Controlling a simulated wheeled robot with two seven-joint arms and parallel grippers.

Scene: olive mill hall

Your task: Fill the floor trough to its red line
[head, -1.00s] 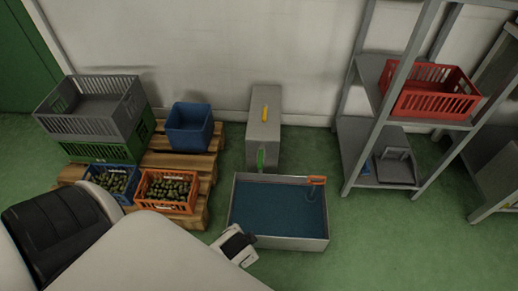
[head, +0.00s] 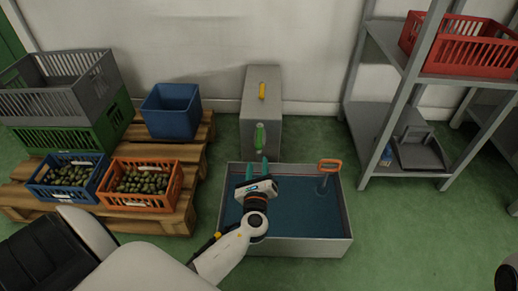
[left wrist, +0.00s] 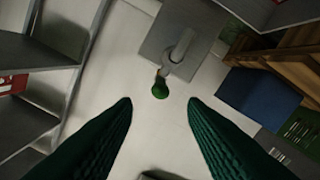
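The floor trough (head: 300,248) is a grey metal box with bluish water (head: 300,212) inside; I cannot make out a red line. My left gripper (head: 254,167) is over the trough's back left part, fingers apart and empty, pointing towards the pillar. In the left wrist view, the green knob (left wrist: 160,89) shows beyond and between the open fingers, apart from them.
An orange-handled tool (head: 330,166) stands in the trough's back right corner. Olive crates (head: 137,203) and a blue bin (head: 172,110) sit on a pallet to the left. A metal shelf (head: 400,170) with a red crate (head: 470,50) stands right. Green floor is clear between trough and shelf.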

